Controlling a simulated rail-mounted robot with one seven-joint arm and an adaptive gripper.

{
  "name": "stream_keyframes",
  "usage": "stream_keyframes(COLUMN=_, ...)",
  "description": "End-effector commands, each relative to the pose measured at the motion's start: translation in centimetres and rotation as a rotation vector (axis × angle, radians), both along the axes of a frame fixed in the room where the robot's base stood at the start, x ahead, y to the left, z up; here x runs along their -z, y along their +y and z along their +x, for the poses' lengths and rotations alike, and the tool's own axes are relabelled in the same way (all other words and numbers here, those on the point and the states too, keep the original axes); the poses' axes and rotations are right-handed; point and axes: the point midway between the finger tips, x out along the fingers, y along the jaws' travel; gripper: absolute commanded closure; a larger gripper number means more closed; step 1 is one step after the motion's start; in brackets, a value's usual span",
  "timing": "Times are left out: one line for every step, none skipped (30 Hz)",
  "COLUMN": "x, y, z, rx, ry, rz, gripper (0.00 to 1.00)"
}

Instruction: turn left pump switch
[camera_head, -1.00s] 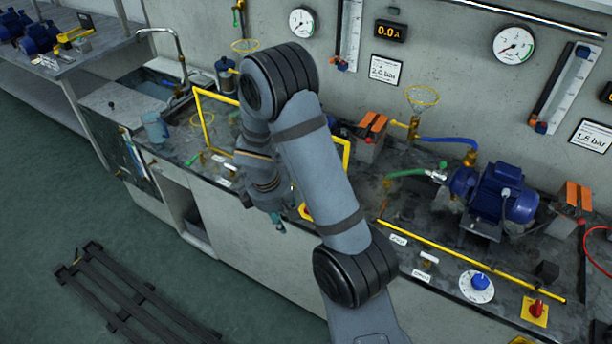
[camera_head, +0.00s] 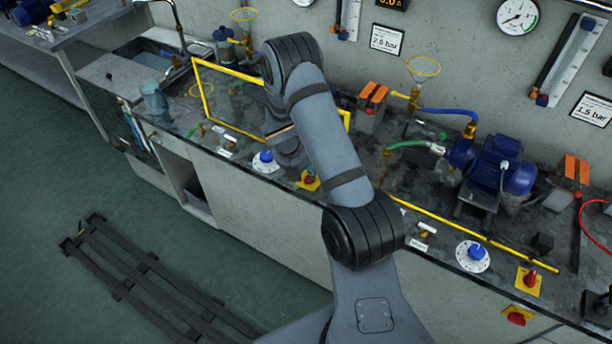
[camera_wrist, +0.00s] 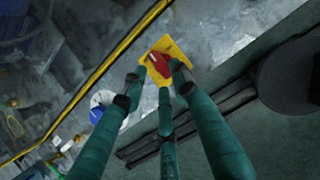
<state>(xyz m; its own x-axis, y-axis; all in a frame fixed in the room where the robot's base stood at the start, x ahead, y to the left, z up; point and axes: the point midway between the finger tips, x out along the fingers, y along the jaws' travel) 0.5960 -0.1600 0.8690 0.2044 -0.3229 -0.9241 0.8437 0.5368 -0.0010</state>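The left pump switch is a red knob on a yellow plate (camera_head: 308,181), on the front part of the counter below my wrist in the head view. In the wrist view the red knob (camera_wrist: 158,64) on its yellow plate (camera_wrist: 171,43) lies just beyond my fingertips. My gripper (camera_wrist: 158,82) has its green fingers spread, with two fingertips on either side of the knob and the third between them, nearer the camera. I cannot tell whether any finger touches the knob. In the head view my arm hides most of the gripper.
A white dial with a blue knob (camera_head: 265,161) is left of the switch. A yellow bar (camera_wrist: 112,60) runs behind the switch. Another dial (camera_head: 472,256), red switch (camera_head: 529,281) and blue pump (camera_head: 495,165) are to the right. The counter's front edge is close.

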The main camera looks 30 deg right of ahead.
Motion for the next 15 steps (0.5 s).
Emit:
stream_keyframes(x=0.8, y=-0.3, z=0.1, rx=0.001, ry=0.002, rz=0.0, gripper=0.71)
stream_keyframes(x=1.1, y=-0.4, z=0.2, rx=0.0, ry=0.001, rz=0.0, gripper=0.71)
stream_keyframes(x=1.5, y=-0.5, z=0.3, rx=0.0, ry=0.001, rz=0.0, gripper=0.71)
stream_keyframes(x=1.7, y=-0.6, z=0.4, rx=0.001, ry=0.0, rz=0.0, gripper=0.71)
stream_keyframes(x=1.9, y=-0.7, z=0.4, rx=0.001, ry=0.001, rz=0.001, gripper=0.71)
stream_keyframes(x=2.2, y=-0.8, z=0.5, rx=0.001, ry=0.0, rz=0.0, gripper=0.71)
stream_keyframes(x=2.3, y=-0.8, z=0.5, rx=0.001, ry=0.0, rz=0.0, gripper=0.71)
stream_keyframes(x=2.4, y=-0.9, z=0.5, rx=0.002, ry=-0.001, rz=0.0, gripper=0.71)
stream_keyframes(x=2.4, y=-0.9, z=0.6, rx=0.002, ry=-0.001, rz=0.0, gripper=0.71)
stream_keyframes(x=2.5, y=-0.9, z=0.6, rx=0.002, ry=-0.001, rz=0.0, gripper=0.71)
stream_keyframes(x=2.5, y=-0.9, z=0.6, rx=0.002, ry=-0.001, rz=0.0, gripper=0.71)
stream_keyframes(x=2.5, y=-0.9, z=0.6, rx=0.002, ry=-0.001, rz=0.0, gripper=0.71)
stream_keyframes(x=2.5, y=-0.9, z=0.6, rx=0.002, ry=-0.001, rz=0.0, gripper=0.71)
stream_keyframes(x=2.5, y=-0.9, z=0.6, rx=0.002, ry=-0.001, rz=0.0, gripper=0.71)
stream_keyframes(x=2.5, y=-0.9, z=0.6, rx=0.002, ry=-0.001, rz=0.0, gripper=0.71)
